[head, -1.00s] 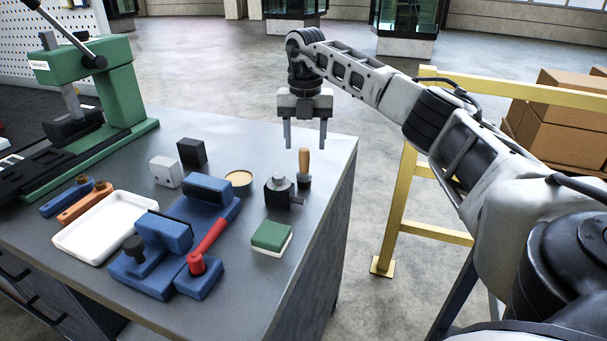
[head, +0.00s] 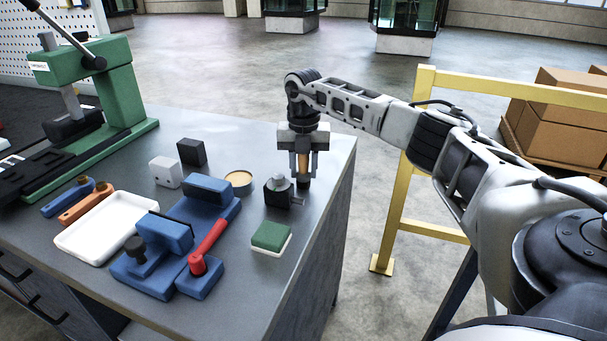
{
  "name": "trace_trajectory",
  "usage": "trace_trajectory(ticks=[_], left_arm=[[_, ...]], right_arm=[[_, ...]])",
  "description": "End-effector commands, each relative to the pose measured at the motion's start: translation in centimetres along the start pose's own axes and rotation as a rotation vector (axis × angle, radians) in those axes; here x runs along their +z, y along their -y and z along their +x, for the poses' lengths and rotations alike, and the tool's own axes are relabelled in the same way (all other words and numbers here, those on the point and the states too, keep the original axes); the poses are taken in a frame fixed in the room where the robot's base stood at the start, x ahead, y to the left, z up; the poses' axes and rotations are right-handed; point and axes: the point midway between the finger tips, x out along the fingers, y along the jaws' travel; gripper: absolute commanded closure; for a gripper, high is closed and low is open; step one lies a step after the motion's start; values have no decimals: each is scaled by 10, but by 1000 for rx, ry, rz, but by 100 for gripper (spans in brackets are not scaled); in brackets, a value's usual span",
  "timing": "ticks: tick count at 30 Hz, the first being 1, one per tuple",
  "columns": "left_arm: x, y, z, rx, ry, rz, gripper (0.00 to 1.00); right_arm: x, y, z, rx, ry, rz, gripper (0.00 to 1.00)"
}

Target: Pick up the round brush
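The round brush (head: 304,164) stands upright near the right edge of the grey bench, its wooden handle up and its dark end down on the bench top. My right gripper (head: 304,171) points straight down over it, with one finger on each side of the handle. The fingers are drawn in close and look shut on the handle, whose top is hidden by the gripper. My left gripper is not in view.
A dark block with a grey knob (head: 278,190) stands close beside the brush. A green and white block (head: 270,238), a round tin (head: 238,180) and a blue fixture with a red handle (head: 208,243) are nearby. A yellow rail (head: 398,205) stands right of the bench.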

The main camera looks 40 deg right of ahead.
Motion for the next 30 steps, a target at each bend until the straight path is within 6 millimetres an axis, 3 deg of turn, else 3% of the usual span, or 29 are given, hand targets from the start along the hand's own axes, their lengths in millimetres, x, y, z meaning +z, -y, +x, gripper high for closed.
trace_trajectory(ticks=[1, 2, 3, 12, 17, 21, 30], left_arm=[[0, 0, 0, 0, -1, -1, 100], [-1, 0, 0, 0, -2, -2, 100], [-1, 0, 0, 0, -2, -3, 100], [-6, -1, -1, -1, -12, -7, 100], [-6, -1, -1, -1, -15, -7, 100], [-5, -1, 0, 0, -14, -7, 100], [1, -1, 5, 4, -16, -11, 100]], right_arm=[[0, 0, 0, 0, 0, 0, 83], [0, 0, 0, 0, 0, 0, 91], [0, 0, 0, 0, 0, 0, 92], [0, 0, -2, 1, 1, 0, 93], [1, -1, -13, 3, 2, 1, 93], [1, -1, -34, 5, 4, 1, 93], [-54, -30, -95, 4, 4, -10, 93]])
